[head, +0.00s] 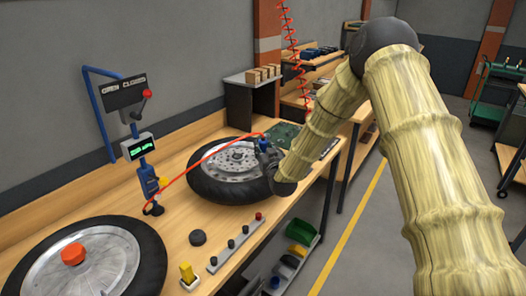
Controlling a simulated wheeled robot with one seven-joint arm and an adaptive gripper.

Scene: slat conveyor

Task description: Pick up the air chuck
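My gripper (266,152) is small and dark in the head view, over the right side of the far wheel (228,172), which has a black tyre and a silver rim. A thin red hose (205,160) arcs from the foot of the blue gauge post (146,172) up over this wheel to my gripper. The air chuck cannot be made out for certain; a small bluish part shows at the hose's end by my gripper. Fingers and any contact are too small and partly hidden to tell.
A near wheel (40,276) with an orange cap lies on the wooden bench (190,232). A red coiled hose (292,50) hangs behind my arm.

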